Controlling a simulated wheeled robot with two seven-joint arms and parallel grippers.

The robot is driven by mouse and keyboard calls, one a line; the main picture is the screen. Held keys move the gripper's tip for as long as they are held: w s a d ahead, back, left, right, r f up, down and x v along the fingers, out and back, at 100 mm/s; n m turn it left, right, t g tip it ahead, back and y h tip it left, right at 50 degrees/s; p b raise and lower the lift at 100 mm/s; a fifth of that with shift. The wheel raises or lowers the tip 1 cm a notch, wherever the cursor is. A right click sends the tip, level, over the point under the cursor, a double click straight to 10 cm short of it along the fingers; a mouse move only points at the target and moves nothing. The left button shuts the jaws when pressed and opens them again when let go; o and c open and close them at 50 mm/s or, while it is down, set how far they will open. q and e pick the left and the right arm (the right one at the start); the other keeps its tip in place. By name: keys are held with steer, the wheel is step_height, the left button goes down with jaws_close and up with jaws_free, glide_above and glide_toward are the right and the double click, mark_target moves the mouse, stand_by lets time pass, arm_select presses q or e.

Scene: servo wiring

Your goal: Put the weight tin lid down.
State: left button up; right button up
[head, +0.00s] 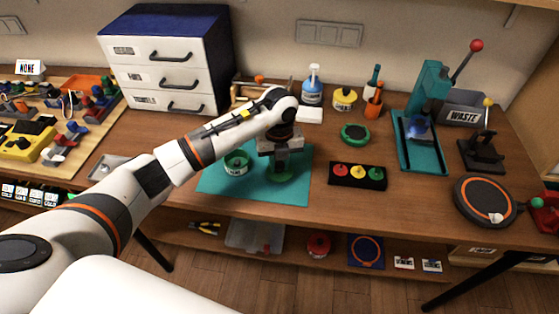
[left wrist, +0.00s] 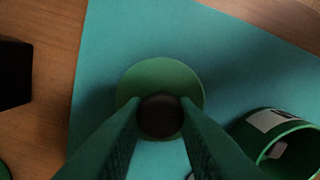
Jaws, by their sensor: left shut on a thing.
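My left gripper (head: 280,160) is shut on the black knob (left wrist: 160,117) of the green weight tin lid (left wrist: 160,75). The lid is a flat green disc, seen from above in the left wrist view; in the head view it shows (head: 282,177) below the gripper. It is over the teal mat (head: 222,190), level or nearly so. I cannot tell whether it touches the mat. The open green tin (head: 236,163) with a white label stands on the mat, left of the lid, apart from it; it also shows in the left wrist view (left wrist: 270,138). My right gripper is not in view.
A black tray with red, yellow and green pieces (head: 357,176) lies right of the mat. A green round thing (head: 355,133) is behind it. A drawer cabinet (head: 165,60) stands behind left. The mat is bare around the lid, apart from the tin.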

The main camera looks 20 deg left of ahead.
mark_target(280, 164)
arm_select(q)
steer(key=shift+f, duration=0.25)
steer(key=shift+f, duration=0.1)
steer(key=o, duration=1)
step_height(280, 164, up, 12)
steer(key=b, duration=0.2)
steer(key=shift+b, duration=0.4)
